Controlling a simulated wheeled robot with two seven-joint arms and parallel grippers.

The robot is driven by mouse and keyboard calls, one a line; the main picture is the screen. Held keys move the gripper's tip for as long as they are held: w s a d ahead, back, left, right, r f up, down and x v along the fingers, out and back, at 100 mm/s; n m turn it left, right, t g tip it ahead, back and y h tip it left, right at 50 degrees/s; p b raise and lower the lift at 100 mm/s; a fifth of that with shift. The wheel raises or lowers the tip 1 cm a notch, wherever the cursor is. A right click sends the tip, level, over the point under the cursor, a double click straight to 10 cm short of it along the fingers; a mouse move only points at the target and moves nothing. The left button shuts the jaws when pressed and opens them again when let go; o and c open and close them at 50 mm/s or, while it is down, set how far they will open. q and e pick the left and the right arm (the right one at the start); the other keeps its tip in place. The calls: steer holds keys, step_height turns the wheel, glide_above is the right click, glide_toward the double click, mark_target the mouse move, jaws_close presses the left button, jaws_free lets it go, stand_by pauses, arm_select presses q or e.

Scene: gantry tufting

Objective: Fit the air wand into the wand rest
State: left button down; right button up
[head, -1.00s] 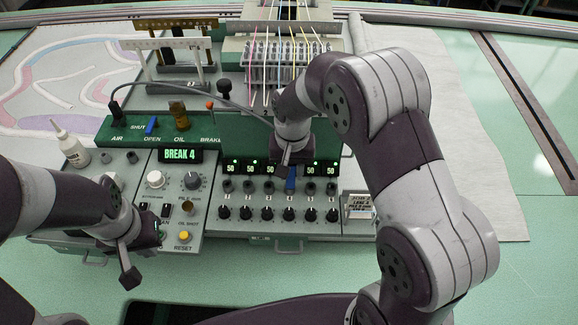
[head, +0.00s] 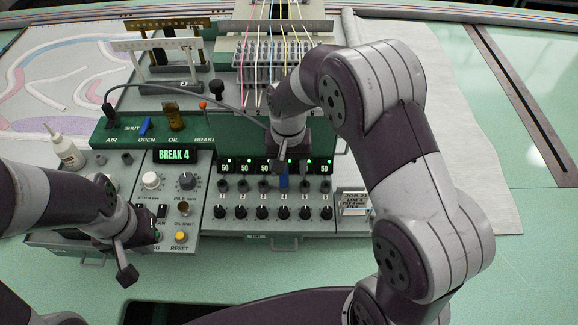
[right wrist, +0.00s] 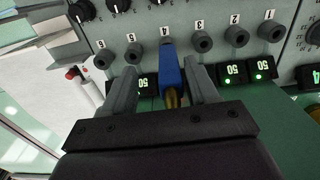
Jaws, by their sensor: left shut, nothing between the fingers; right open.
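A blue piece with a brass end, which looks like the air wand (right wrist: 171,76), lies at numbered socket 4 in the right wrist view; its blue part also shows in the head view (head: 283,183). I cannot tell whether it is seated in that socket. My right gripper (right wrist: 162,74) is open, with one finger on each side of the blue piece. In the head view my right gripper (head: 287,150) is above the socket row. My left gripper (head: 153,232) is shut and empty near the left panel's lower buttons. I cannot clearly make out the wand rest.
A grey hose (head: 190,86) arcs from the green AIR panel (head: 112,134) to behind my right gripper. A white bottle (head: 66,152) stands at the left. A small sign (head: 354,204) stands right of the knob row. The table at the right is clear.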

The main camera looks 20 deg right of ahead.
step_height(320, 180, up, 12)
steer(key=p, duration=0.3)
steer(key=shift+s+d+r, duration=0.15)
steer(key=shift+d, duration=0.05)
